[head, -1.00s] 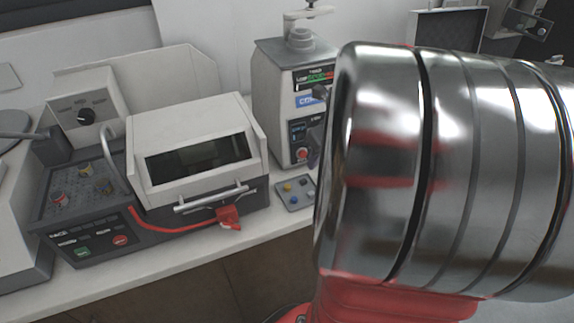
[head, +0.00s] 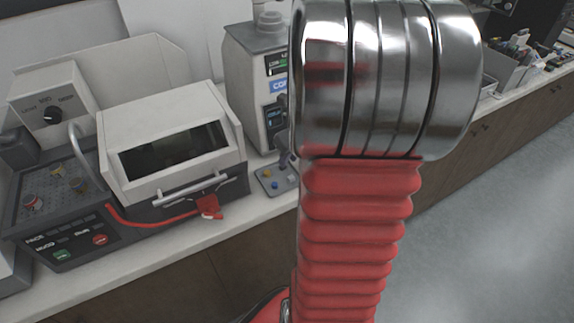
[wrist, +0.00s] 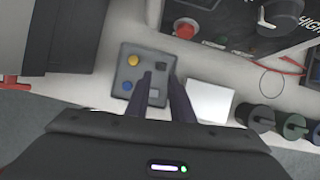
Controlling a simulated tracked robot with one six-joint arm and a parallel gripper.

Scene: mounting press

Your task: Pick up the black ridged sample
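A small grey tray (wrist: 122,98) lies below my gripper in the wrist view, and it also shows in the head view (head: 266,187). A dark, blackish sample (wrist: 160,63) sits at the tray's far right, just ahead of the fingertips; its ridges are too small to make out. A yellow sample (wrist: 132,60), a blue sample (wrist: 127,86) and a bluish-grey sample (wrist: 154,93) share the tray. My gripper (wrist: 160,77) has two dark fingers held apart, with nothing gripped between them. In the head view my arm hides most of the gripper.
A control box with a black knob (wrist: 281,12) stands beyond the tray. A white block (wrist: 208,101) and dark cylinders (wrist: 262,118) are to the right. In the head view, a lidded machine (head: 170,130) stands left of the tray and a tall press (head: 252,85) behind it.

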